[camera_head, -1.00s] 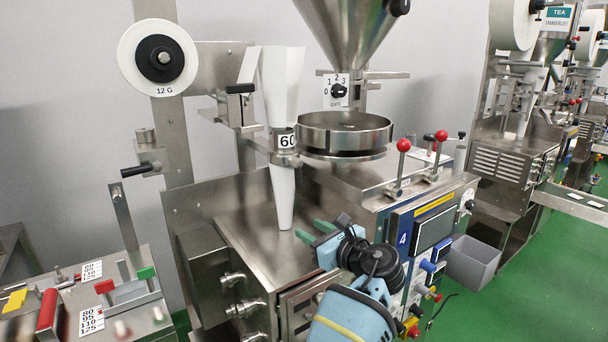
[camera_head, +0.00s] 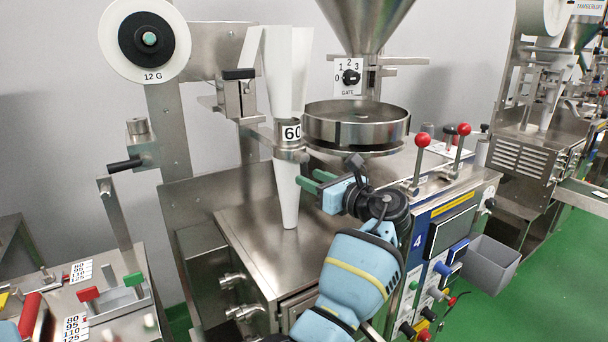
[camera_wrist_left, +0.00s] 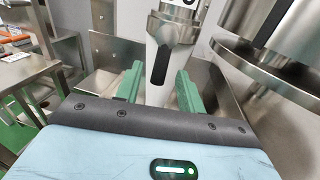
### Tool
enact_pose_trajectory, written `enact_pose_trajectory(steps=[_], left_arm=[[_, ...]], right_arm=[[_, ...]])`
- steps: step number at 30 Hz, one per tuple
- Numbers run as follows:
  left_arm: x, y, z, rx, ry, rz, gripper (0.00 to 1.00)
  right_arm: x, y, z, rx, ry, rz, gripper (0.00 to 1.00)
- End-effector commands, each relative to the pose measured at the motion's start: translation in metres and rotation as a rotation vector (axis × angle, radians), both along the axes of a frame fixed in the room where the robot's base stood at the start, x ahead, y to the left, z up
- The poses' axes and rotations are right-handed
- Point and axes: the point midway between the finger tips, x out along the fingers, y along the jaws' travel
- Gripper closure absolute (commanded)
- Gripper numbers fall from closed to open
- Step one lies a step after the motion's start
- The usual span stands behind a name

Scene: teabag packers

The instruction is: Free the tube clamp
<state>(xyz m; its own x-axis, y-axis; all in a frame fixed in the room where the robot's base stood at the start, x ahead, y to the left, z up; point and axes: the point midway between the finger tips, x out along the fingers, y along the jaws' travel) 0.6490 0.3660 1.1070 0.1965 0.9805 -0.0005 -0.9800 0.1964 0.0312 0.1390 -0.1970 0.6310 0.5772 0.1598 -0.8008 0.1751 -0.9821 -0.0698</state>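The tube clamp (camera_head: 290,154) is a metal collar around the white forming tube (camera_head: 288,198), just below the "60" label (camera_head: 292,133). In the left wrist view the collar (camera_wrist_left: 173,28) is at top centre, with a dark oblong piece (camera_wrist_left: 161,66) below it. My left gripper (camera_head: 305,181) is just right of the tube in the head view, a little below the collar. Its green fingers are open (camera_wrist_left: 158,74), and the dark piece appears between them in the wrist view. I cannot tell whether they touch anything. My right gripper is not in view.
A round metal pan (camera_head: 357,127) sits under the hopper (camera_head: 365,22), close above my left gripper. Red-knobbed levers (camera_head: 422,140) stand to the right. A metal top (camera_head: 258,228) lies below the tube. A grey bin (camera_head: 489,264) stands at right.

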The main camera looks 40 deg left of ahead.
Motion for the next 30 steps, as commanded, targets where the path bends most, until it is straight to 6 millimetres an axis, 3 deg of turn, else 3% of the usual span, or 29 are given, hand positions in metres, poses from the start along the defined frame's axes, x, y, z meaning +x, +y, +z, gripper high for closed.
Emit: enact_pose_trajectory(steps=[7, 18, 27, 30], left_arm=[[0.006, 0.028, 0.001, 0.001, -0.002, 0.001, 0.61], [0.007, 0.034, 0.000, 0.000, -0.002, -0.001, 0.61], [0.007, 0.034, 0.000, 0.000, -0.002, -0.001, 0.99], [0.007, 0.034, 0.000, 0.000, -0.002, -0.001, 1.00]], right_arm=[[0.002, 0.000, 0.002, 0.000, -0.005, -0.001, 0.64], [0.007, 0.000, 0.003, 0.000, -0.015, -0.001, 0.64], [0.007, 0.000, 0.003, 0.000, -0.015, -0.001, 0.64], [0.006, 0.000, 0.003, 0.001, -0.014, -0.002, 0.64]])
